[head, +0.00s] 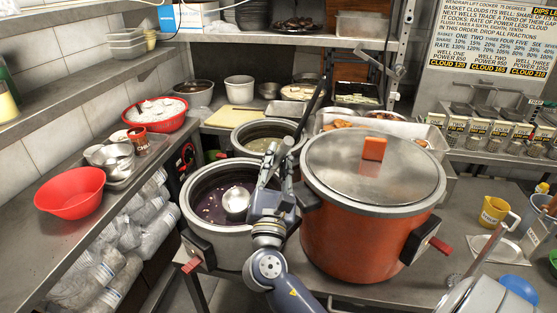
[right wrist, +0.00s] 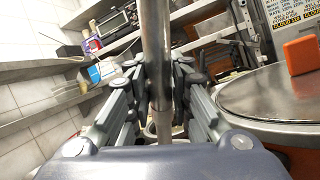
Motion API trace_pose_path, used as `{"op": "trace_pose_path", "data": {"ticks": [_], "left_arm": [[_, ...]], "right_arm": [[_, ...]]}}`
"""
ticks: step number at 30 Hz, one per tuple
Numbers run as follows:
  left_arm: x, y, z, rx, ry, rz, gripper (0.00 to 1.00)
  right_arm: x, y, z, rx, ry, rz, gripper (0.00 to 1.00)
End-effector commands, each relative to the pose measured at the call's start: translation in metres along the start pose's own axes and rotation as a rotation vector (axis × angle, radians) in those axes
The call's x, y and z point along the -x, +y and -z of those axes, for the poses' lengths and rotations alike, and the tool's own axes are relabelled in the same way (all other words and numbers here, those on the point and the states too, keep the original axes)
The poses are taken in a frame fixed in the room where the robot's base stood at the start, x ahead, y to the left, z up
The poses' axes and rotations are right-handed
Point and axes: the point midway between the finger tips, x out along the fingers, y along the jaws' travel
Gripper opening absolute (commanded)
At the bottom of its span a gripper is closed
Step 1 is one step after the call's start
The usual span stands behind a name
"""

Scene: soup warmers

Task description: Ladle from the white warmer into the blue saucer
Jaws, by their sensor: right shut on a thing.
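The white warmer (head: 225,248) stands open on the front counter, left of the orange warmer, with dark purple soup inside. The ladle's round metal bowl (head: 236,200) is inside its mouth, at the soup; how deep it sits is unclear. My right gripper (head: 276,163) is over the warmer's right side, shut on the ladle's handle. In the right wrist view the metal handle (right wrist: 157,55) runs upright between the fingers (right wrist: 158,95). The blue saucer (head: 519,288) lies on the counter at the lower right, partly visible. My left gripper is not in view.
The large lidded orange warmer (head: 350,235) stands close on the gripper's right, between it and the saucer. Another open warmer (head: 265,137) is behind. A red bowl (head: 70,192) is on the left shelf. A yellow jug (head: 493,212) stands on the right.

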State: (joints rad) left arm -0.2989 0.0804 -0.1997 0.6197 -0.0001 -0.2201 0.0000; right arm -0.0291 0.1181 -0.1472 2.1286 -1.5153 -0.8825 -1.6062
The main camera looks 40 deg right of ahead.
Motion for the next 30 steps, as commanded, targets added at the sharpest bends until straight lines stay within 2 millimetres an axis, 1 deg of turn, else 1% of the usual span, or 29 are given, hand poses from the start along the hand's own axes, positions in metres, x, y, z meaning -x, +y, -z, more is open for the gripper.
{"op": "trace_pose_path", "data": {"ticks": [1, 16, 17, 18, 30], "left_arm": [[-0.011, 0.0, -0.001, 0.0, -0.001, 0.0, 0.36], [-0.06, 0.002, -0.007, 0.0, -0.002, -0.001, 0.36], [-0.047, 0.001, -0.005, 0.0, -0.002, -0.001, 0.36], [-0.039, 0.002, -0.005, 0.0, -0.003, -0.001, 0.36], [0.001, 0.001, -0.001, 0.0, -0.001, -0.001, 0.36]], "right_arm": [[0.005, -0.002, 0.008, -0.001, -0.005, -0.002, 0.0], [0.032, -0.01, 0.04, 0.01, -0.05, -0.022, 0.0], [0.025, -0.008, 0.031, 0.009, -0.042, -0.018, 0.0], [0.02, -0.008, 0.029, 0.006, -0.031, -0.013, 0.0], [-0.009, -0.018, 0.038, -0.015, 0.066, 0.03, 0.0]]}}
